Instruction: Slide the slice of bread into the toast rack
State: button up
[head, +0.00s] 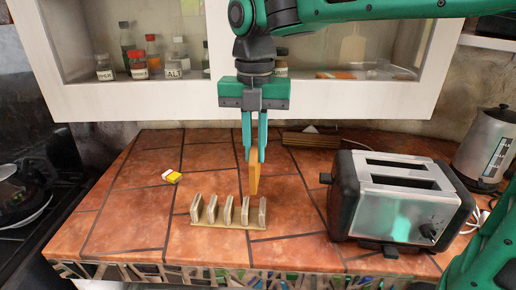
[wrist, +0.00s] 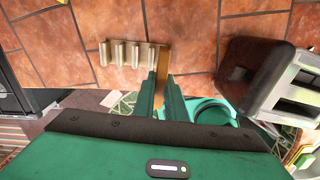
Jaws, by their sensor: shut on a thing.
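The slice of bread (head: 254,176) is an orange-brown upright slab, seen nearly edge-on. My gripper (head: 254,155) points down and is shut on it, with a green finger on each side. The toast rack (head: 223,226) is a pale row of several upright dividers on a thin base on the counter. In the head view the bread hangs behind the rack's right end, its lower edge near the rightmost dividers. In the wrist view the bread (wrist: 161,62) shows between the fingers, beside the end of the rack (wrist: 126,54). I cannot tell whether bread and rack touch.
A black and silver toaster (head: 395,200) stands right of the rack on the tiled counter (head: 120,215). A small yellow and white block (head: 172,176) lies at left. A kettle (head: 487,148) stands far right. A wall cabinet with jars (head: 103,68) is behind my gripper.

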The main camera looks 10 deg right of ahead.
aim_at(254, 183)
jog(key=shift+s+a+f+n, duration=0.1)
jog(key=shift+a+f+n, duration=0.1)
jog(key=shift+f+n, duration=0.15)
jog(key=shift+f, duration=2.1)
jog(key=shift+f, duration=2.35)
jog(key=o, duration=0.5)
jog(key=shift+o, duration=0.6)
jog(key=o, duration=0.4)
jog(key=shift+r, duration=0.15)
